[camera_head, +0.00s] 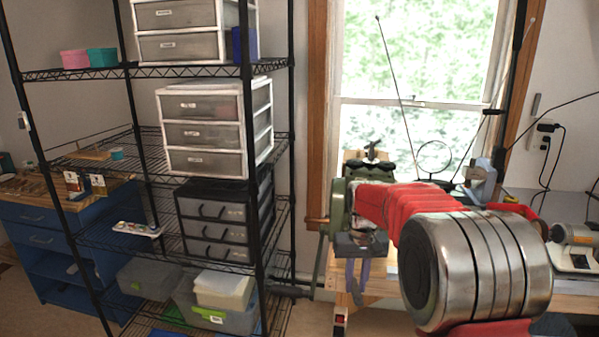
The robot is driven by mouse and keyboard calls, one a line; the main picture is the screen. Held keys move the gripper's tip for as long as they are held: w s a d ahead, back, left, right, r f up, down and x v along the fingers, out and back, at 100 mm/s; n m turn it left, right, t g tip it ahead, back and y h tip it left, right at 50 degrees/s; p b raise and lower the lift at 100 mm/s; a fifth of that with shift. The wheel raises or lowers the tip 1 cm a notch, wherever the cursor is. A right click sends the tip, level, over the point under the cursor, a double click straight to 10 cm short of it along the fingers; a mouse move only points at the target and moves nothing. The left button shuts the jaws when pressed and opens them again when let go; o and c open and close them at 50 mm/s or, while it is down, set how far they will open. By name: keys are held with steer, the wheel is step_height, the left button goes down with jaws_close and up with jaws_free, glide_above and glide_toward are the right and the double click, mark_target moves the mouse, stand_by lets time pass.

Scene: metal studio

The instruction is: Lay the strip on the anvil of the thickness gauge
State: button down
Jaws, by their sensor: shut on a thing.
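My arm, with its red ribbed section and large metal cylinder, fills the lower right of the head view. I cannot make out my gripper; no fingertips are visible beyond the arm. I cannot make out the strip. The thickness gauge and its anvil cannot be identified here either. My arm covers much of the workbench, so part of that area is hidden.
A black wire shelving rack (128,235) with drawer units (205,133) stands at left. A blue cabinet (38,240) is behind it. A green metal device (339,209) stands at the bench's left end (385,291). A silver cylindrical item (578,234) sits at far right.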

steer(key=s+f, duration=0.4)
steer(key=f, duration=0.6)
steer(key=s+f, duration=0.5)
steer(key=f, duration=0.6)
